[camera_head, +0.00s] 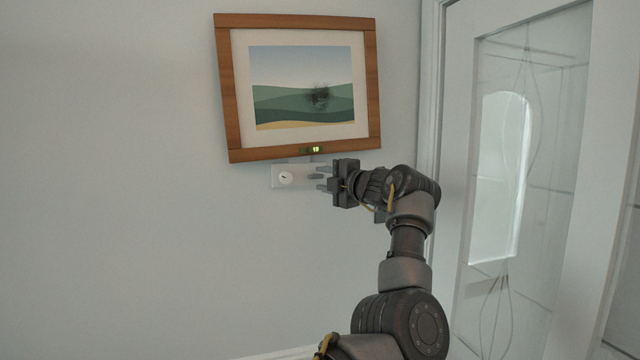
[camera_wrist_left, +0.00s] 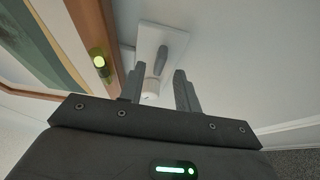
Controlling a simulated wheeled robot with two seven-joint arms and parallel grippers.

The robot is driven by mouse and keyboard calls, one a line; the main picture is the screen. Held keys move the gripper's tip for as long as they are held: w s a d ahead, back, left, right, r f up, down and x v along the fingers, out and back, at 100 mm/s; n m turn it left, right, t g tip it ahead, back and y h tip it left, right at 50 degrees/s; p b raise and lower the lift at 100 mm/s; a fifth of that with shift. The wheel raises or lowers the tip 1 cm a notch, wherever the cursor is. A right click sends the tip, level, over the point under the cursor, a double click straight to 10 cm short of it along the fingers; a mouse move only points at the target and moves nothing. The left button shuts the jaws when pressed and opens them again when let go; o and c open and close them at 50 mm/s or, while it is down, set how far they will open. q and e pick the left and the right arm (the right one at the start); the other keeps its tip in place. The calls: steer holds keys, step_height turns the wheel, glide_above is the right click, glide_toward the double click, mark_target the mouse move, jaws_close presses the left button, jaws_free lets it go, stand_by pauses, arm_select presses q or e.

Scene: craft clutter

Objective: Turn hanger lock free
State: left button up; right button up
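A white lock plate (camera_head: 276,184) is on the wall just below a tilted picture frame (camera_head: 300,156). It carries a round pale knob (camera_head: 286,178) with a small dark mark. In the left wrist view the plate (camera_wrist_left: 150,38) shows a grey elongated piece (camera_wrist_left: 161,58) and the pale knob (camera_wrist_left: 151,88). My left gripper (camera_head: 320,178) is at the plate's right end, its fingers pointing left. In the left wrist view my left gripper (camera_wrist_left: 158,72) is open, with the plate's fittings seen between its fingers. Contact cannot be told. My right gripper is not in view.
The frame hangs close above my left gripper. A white door with a glass panel (camera_head: 500,170) stands to the right. The wall (camera_head: 120,200) to the left is bare.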

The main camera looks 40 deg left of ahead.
arm_select(q)
steer(key=b+v, duration=0.3)
steer(key=v, duration=0.6)
